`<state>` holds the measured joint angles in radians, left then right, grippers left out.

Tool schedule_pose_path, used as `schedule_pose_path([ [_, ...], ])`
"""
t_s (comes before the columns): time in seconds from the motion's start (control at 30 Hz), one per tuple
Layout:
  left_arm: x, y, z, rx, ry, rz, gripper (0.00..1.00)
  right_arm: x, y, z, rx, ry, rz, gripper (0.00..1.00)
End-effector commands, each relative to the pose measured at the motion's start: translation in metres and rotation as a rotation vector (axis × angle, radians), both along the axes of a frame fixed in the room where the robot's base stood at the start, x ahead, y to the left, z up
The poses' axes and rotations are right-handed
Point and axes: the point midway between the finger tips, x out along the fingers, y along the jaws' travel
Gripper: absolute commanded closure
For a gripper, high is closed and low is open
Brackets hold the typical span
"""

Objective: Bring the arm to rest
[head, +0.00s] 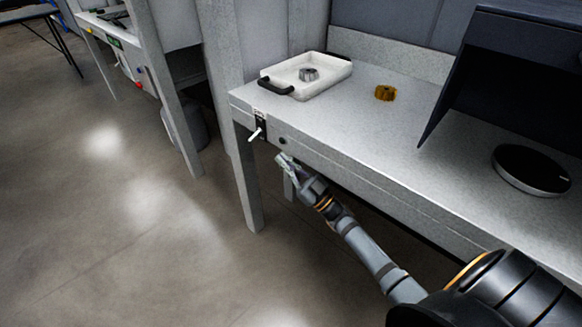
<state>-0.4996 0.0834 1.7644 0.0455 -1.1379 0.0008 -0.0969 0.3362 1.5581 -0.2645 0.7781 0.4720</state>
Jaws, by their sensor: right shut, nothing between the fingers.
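My right arm comes in from the lower right of the head view. Its gripper (283,161) is shut and empty. It is in front of the front edge of the grey workbench (330,140), below and right of a small lever switch (257,131) on that edge. A small gap shows between the gripper and the lever. My left gripper is not in view.
A white tray (322,83) with black handles holds a small metal part (308,74). A brass-coloured part (385,93) lies on the bench. A dark panel (510,70) and a round black disc (531,169) are at right.

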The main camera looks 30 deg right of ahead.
Motion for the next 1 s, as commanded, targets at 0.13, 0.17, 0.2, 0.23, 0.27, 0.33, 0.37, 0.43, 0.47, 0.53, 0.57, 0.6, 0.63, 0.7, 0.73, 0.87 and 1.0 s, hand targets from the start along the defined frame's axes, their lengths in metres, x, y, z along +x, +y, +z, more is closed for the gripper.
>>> schedule_pose_path([
  [0.13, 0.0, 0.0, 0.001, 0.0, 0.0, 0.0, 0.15, 0.0, 0.0, 0.0, 0.0, 0.0, 0.0, 1.0],
  [0.17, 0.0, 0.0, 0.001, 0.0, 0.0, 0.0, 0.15, 0.0, 0.0, 0.0, 0.0, 0.0, 0.0, 1.0],
  [0.2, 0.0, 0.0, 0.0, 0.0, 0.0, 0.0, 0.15, 0.0, 0.0, 0.0, 0.0, 0.0, 0.0, 1.0],
  [0.23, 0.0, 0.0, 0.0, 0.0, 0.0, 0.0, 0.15, 0.0, 0.0, 0.0, 0.0, 0.0, 0.0, 1.0],
  [0.27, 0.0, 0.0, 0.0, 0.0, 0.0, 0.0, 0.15, 0.0, 0.0, 0.0, 0.0, 0.0, 0.0, 1.0],
  [0.33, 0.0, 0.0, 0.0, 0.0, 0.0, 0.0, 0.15, 0.0, 0.0, 0.0, 0.0, 0.0, 0.0, 1.0],
  [0.37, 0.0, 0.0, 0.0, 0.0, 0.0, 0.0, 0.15, 0.0, 0.0, 0.0, 0.0, 0.0, 0.0, 1.0],
  [0.43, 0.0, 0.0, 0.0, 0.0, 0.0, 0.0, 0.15, 0.0, 0.0, 0.0, 0.0, 0.001, 0.0, 1.0],
  [0.47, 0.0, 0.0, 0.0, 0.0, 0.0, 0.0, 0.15, 0.0, 0.0, -0.001, 0.0, 0.006, -0.005, 1.0],
  [0.53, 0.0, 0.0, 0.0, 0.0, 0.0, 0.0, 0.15, 0.003, -0.003, -0.011, 0.003, 0.048, -0.036, 1.0],
  [0.57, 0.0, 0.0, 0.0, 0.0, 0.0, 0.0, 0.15, 0.006, -0.006, -0.02, 0.005, 0.084, -0.063, 1.0],
  [0.6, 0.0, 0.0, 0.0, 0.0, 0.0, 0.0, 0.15, 0.01, -0.011, -0.037, 0.007, 0.152, -0.111, 1.0],
  [0.63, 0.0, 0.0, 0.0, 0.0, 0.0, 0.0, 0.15, 0.012, -0.016, -0.053, 0.008, 0.22, -0.156, 1.0],
  [0.7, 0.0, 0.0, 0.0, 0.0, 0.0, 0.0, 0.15, 0.011, -0.028, -0.104, 0.002, 0.422, -0.272, 1.0],
  [0.73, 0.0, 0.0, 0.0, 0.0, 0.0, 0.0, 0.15, 0.006, -0.033, -0.13, -0.003, 0.523, -0.321, 1.0],
  [0.87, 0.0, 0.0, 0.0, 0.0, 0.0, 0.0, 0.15, -0.041, -0.044, -0.234, -0.054, 0.953, -0.47, 1.0],
  [1.0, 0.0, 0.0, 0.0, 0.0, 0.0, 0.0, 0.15, -0.113, -0.039, -0.309, -0.119, 1.326, -0.521, 1.0],
])
